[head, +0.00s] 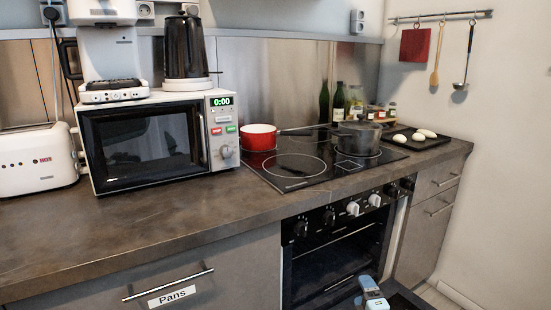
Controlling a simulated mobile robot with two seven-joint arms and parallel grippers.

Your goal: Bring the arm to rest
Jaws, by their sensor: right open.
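My right gripper (371,290) shows at the bottom edge of the head view, in front of the oven (335,262). It is open, and I see nothing held in it. Most of its arm is cut off below the frame. My left gripper is not in view. The oven's dark front sits under the cooktop; a dark panel beside my gripper is partly cut off, and I cannot tell whether it is the oven door.
The counter (170,225) runs above a drawer marked Pans (172,295). On it stand a microwave (150,145), a toaster (35,160), a red pan (259,138) and a grey pot (358,139). A drawer cabinet (427,225) and a wall stand at the right.

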